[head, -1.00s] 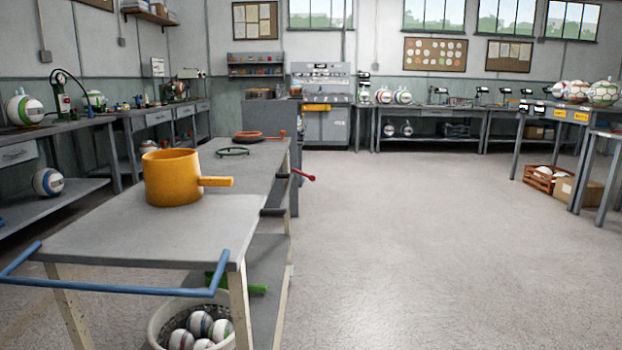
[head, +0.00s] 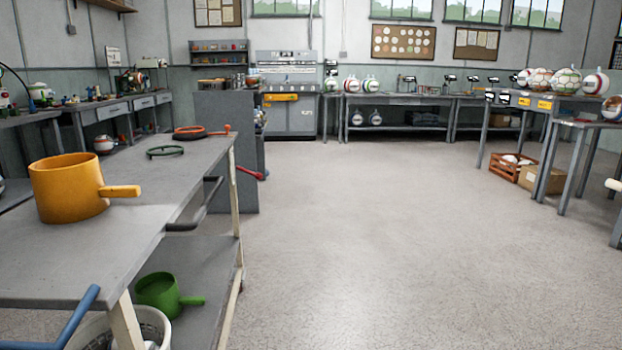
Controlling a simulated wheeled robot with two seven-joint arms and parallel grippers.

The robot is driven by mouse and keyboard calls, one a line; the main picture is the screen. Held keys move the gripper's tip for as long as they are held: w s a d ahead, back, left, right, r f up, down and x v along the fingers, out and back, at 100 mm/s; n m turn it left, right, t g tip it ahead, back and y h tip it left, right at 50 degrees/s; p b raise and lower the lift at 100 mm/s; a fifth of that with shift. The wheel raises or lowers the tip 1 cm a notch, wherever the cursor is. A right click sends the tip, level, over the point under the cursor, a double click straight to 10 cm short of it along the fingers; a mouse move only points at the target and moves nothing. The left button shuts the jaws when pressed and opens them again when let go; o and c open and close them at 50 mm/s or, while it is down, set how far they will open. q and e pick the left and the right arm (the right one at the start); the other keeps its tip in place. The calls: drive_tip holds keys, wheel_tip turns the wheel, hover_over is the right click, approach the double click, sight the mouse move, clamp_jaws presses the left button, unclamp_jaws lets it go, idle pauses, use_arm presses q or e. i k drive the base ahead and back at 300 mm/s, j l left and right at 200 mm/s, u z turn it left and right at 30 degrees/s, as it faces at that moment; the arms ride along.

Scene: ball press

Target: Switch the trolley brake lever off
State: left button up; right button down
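A long grey trolley or bench (head: 110,240) with cream legs and a blue push handle (head: 55,330) stands at the left; its near end is cut off by the frame. A red lever-like handle (head: 252,173) sticks out to the right near its far end, in front of a grey cabinet. I cannot tell what it is fixed to or whether it is the brake lever. A dark grey bar (head: 197,207) sits along the trolley's right side. Neither of my grippers shows.
A green pot (head: 162,292) sits on the lower shelf. The floor (head: 390,230) to the right is clear, up to a wooden crate (head: 508,167) and tables.

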sight(259, 176)
drive_tip(key=i+l+z, duration=0.25)
drive_tip(key=i+l, duration=0.15)
drive_tip(key=i, duration=0.35)
drive_tip(key=i+l+z, duration=0.15)
drive_tip(key=i, duration=0.2)
drive_tip(key=i+j+u, duration=0.15)
drive_tip(key=i+u, duration=0.3)
drive_tip(key=i+l+u, duration=0.1)
drive_tip(key=i+u, duration=0.3)
drive_tip(key=i, duration=0.2)
drive_tip(key=i+l+u, duration=0.25)
drive_tip(key=i+u, duration=0.8)
drive_tip(key=i, duration=0.2)
drive_tip(key=k+l, duration=0.05)
